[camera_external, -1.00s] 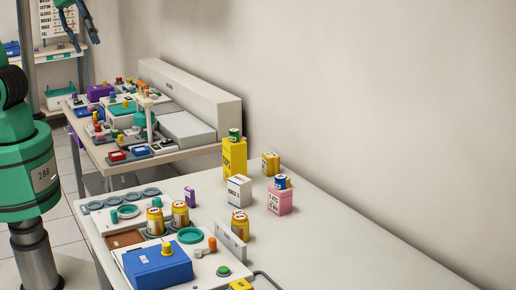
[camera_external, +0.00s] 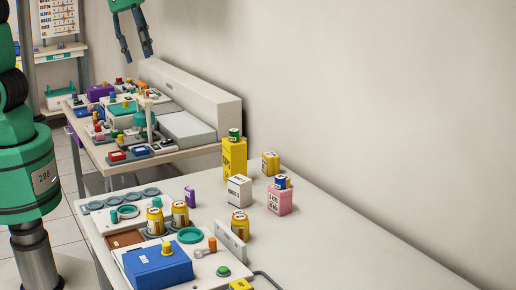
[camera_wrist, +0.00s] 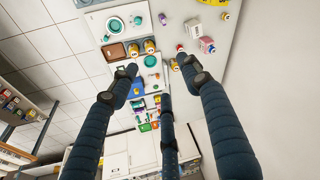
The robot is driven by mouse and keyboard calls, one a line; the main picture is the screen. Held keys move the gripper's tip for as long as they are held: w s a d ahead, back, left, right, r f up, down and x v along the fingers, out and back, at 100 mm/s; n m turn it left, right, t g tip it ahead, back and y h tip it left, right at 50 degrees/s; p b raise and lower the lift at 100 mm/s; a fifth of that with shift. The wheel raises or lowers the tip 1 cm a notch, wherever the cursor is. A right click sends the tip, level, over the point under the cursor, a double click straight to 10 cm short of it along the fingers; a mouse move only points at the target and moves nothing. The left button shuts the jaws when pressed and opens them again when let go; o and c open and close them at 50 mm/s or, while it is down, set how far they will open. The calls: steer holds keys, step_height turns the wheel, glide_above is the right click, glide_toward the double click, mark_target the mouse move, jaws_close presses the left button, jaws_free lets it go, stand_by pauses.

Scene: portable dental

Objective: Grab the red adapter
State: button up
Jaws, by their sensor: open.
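No part is clearly identifiable as the red adapter. In the external view, a small red block (camera_external: 117,156) sits on a blue-grey base at the near edge of the back table, and another small red piece (camera_external: 119,80) stands farther back. My gripper (camera_external: 138,57) hangs high in the air above the back table, fingers pointing down, spread and empty. In the wrist view the open gripper (camera_wrist: 157,66) shows dark blue fingers with nothing between them, well above the table tops.
The front table (camera_external: 335,245) holds a blue box (camera_external: 158,270), yellow cans, a tall yellow box (camera_external: 234,160), a white box (camera_external: 239,191) and a pink box (camera_external: 279,202). A long pale housing (camera_external: 190,92) stands along the back table. The front table's right part is clear.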

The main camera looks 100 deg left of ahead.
steer(key=w+f+g, duration=0.1)
steer(key=w+f, duration=0.5)
steer(key=w, duration=0.3)
steer(key=m+g+b, duration=0.2)
steer(key=m, duration=0.1)
glide_above(239, 212)
step_height(239, 212, down, 26)
steer(key=shift+d, duration=0.1)
steer(key=shift+f+b, duration=0.6)
steer(key=shift+f, duration=3.7)
steer(key=shift+f+b, duration=0.75)
steer(key=shift+f, duration=1.8)
